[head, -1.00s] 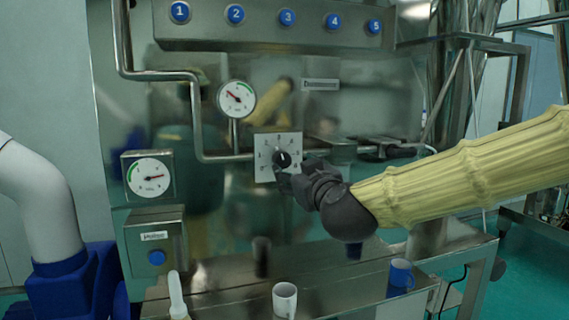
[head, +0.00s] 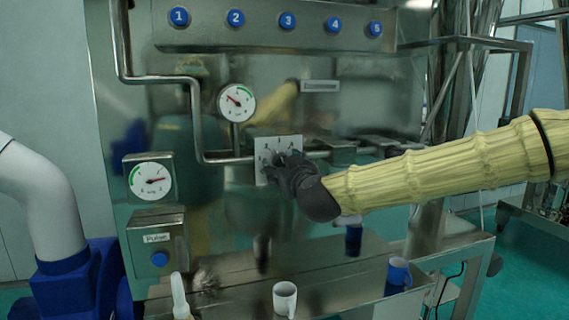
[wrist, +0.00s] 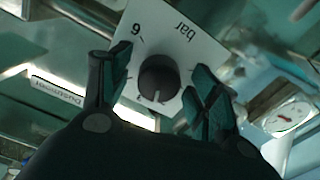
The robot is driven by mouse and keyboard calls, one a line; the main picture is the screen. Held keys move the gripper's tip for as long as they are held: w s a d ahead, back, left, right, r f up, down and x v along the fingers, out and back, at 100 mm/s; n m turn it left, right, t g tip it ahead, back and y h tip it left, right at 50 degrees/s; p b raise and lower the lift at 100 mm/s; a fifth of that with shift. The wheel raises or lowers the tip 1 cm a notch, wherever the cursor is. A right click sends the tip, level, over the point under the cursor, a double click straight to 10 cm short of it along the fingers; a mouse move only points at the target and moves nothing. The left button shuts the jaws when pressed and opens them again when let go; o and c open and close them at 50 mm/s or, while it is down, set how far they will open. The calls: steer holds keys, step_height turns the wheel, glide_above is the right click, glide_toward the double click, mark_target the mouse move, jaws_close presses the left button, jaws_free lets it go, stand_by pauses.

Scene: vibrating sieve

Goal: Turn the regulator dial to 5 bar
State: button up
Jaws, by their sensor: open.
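The regulator dial is a round black knob (wrist: 159,78) with a white pointer line, on a white plate (head: 263,150) on the steel machine front. In the wrist view the line points toward the bottom of the picture; the plate (wrist: 178,28) shows "6" and "bar", and other marks are hidden. My gripper (head: 284,166) is at the plate and covers most of the dial in the head view. In the wrist view my gripper (wrist: 160,88) is open, one finger on each side of the knob, with visible gaps. A round gauge (head: 237,102) sits above the plate.
A pipe (head: 197,120) runs beside the plate. Blue numbered buttons (head: 288,21) line the top. A second gauge (head: 150,181) and a pulse button box (head: 156,245) are at left. A white mug (head: 285,298) and a blue mug (head: 398,275) stand on the lower ledge.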

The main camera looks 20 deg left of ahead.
steer(key=c, duration=1)
steer(key=m+b, duration=0.4)
steer(key=m, duration=0.1)
steer(key=shift+f+m, duration=0.1)
steer(key=shift+m, duration=0.2)
steer(key=m+b, duration=0.3)
steer(key=m, duration=0.1)
steer(key=shift+m+b, duration=0.3)
steer(key=m+b, duration=0.3)
steer(key=m, duration=0.2)
steer(key=shift+r+m+b, duration=0.15)
steer(key=shift+m+b, duration=0.55)
steer(key=shift+m, duration=0.4)
steer(key=shift+r+m+b, duration=0.1)
steer(key=shift+m+b, duration=0.55)
steer(key=shift+m, duration=0.45)
